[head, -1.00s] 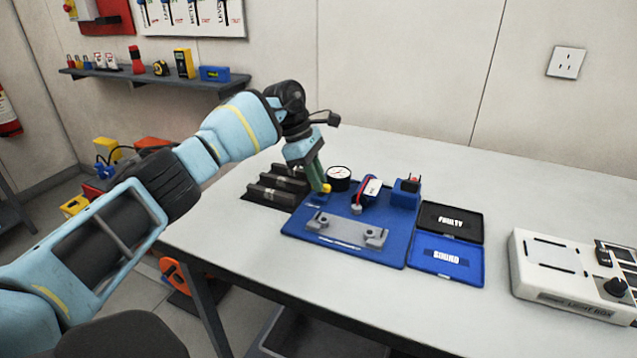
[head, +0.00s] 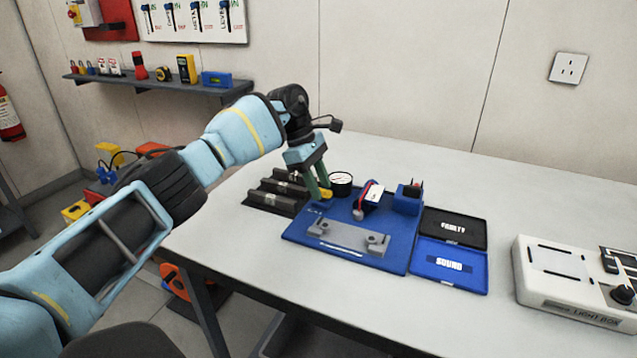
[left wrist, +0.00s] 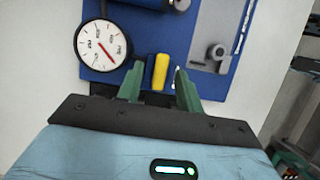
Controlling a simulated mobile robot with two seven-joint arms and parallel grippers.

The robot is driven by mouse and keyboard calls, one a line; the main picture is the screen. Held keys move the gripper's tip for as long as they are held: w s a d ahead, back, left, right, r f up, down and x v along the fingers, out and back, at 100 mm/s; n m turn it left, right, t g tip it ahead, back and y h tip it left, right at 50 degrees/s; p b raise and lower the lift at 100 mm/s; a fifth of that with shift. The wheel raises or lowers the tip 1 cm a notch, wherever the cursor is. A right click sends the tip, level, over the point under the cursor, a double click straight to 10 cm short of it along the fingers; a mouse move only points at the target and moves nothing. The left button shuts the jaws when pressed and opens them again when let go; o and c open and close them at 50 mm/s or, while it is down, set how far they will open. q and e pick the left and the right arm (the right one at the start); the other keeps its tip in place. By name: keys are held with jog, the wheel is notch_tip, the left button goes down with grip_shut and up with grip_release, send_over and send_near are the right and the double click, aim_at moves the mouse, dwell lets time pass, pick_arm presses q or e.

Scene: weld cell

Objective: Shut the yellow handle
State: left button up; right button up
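The yellow handle (head: 326,194) sits at the back left of a blue base plate (head: 301,231), beside a round gauge (head: 341,184). My left gripper (head: 318,192) points down at it. In the left wrist view the yellow handle (left wrist: 161,72) stands between the two green fingers of my left gripper (left wrist: 159,80), with a gap showing on each side. The fingers are open. The gauge (left wrist: 102,46) shows left of them with a red needle. My right gripper is not in view.
A grey clamped bar (head: 345,236) lies on the plate's front. Dark ribbed blocks (head: 273,193) stand left of the plate. FAULTY (head: 453,228) and SOUND (head: 448,266) trays and a light box (head: 570,285) lie to the right. The table behind is clear.

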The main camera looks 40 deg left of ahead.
pick_arm(q)
jog(key=v, duration=0.7)
jog(key=shift+a+r, duration=0.2)
jog(key=shift+r, duration=0.2)
dwell(0.3)
